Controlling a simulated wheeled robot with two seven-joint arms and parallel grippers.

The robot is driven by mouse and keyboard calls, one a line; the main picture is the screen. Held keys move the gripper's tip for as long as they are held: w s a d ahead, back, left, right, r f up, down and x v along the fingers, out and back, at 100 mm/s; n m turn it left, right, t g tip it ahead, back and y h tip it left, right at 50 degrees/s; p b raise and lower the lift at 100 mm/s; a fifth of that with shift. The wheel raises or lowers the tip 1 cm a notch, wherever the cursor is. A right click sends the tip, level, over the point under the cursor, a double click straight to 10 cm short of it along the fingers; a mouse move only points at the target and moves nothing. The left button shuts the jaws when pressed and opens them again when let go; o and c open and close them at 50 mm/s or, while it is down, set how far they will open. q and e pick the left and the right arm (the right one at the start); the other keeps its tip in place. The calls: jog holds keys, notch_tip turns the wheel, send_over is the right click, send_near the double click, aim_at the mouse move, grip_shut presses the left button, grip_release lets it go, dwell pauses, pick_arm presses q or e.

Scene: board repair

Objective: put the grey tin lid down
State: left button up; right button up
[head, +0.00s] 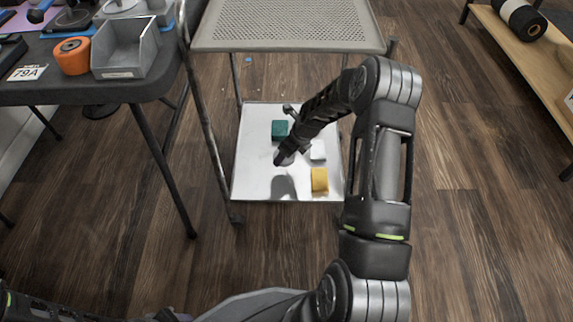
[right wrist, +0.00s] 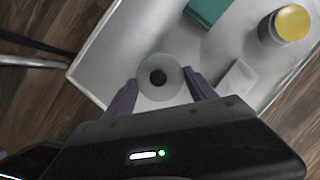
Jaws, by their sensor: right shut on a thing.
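The grey tin lid (right wrist: 158,92) is a round pale disc with a dark knob in its middle. My right gripper (right wrist: 160,88) has one finger on each side of the lid and is shut on it. In the head view my right gripper (head: 283,161) is over the white lower shelf (head: 253,170) of the trolley. A dark shadow lies on the shelf just in front of it, so the lid appears to be held above the surface. The lid is hard to make out in the head view.
On the shelf are a green block (head: 280,130), a white block (head: 318,151), a yellow block (head: 319,180) and a tin with a yellow top (right wrist: 292,24). The shelf's front left is clear. The trolley's perforated upper shelf (head: 285,22) overhangs the back.

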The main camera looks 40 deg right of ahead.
aim_at(286, 170)
jog(key=shift+f+b, duration=1.25)
jog(key=shift+f, duration=1.25)
jog(key=shift+f, duration=0.2)
jog(key=o, duration=1.3)
jog(key=shift+r, duration=0.1)
